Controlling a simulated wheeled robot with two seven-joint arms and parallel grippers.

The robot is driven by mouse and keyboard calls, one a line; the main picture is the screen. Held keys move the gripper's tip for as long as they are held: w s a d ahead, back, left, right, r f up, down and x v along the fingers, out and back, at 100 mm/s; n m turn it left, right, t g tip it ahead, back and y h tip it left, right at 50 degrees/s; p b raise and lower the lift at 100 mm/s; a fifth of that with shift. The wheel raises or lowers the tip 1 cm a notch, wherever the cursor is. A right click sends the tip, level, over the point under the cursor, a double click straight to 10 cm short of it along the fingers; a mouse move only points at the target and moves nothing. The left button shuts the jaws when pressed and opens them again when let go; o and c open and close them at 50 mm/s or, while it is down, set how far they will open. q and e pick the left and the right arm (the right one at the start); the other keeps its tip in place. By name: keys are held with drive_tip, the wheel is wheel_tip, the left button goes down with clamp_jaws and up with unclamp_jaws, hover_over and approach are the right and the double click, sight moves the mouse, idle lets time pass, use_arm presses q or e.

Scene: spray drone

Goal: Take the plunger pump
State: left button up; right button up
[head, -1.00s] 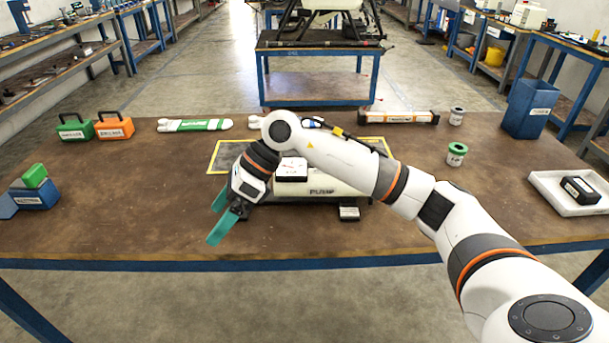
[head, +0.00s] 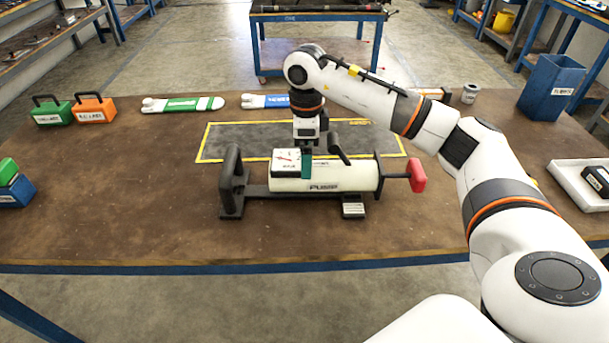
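The plunger pump (head: 345,178) lies on the workbench near its front middle. It has a cream cylinder marked PUMP, a white gauge box on top, a black upright handle at its left end and a red knob at its right end. My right gripper (head: 306,165) points straight down at the pump's top, just right of the gauge box. One teal finger shows edge-on against the cylinder; the other is hidden. I cannot tell whether the fingers touch the pump or how wide they are. My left gripper is not in view.
A yellow-edged dark mat (head: 240,140) lies behind the pump. Green (head: 52,112) and orange (head: 95,109) cases and a green-white part (head: 183,104) stand at the back left. A blue bin (head: 550,88) and white tray (head: 570,185) are at the right.

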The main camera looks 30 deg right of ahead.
drive_tip(key=f, duration=0.3)
drive_tip(key=shift+s+a+f, duration=0.25)
drive_tip(key=shift+a+f, duration=0.1)
drive_tip(key=shift+a, duration=0.05)
drive_tip(key=shift+f, duration=0.6)
drive_tip(key=shift+c, duration=0.9)
drive_tip(key=c, duration=1.5)
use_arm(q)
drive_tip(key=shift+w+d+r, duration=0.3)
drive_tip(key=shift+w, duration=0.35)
use_arm(e)
drive_tip(key=shift+w+r, duration=0.1)
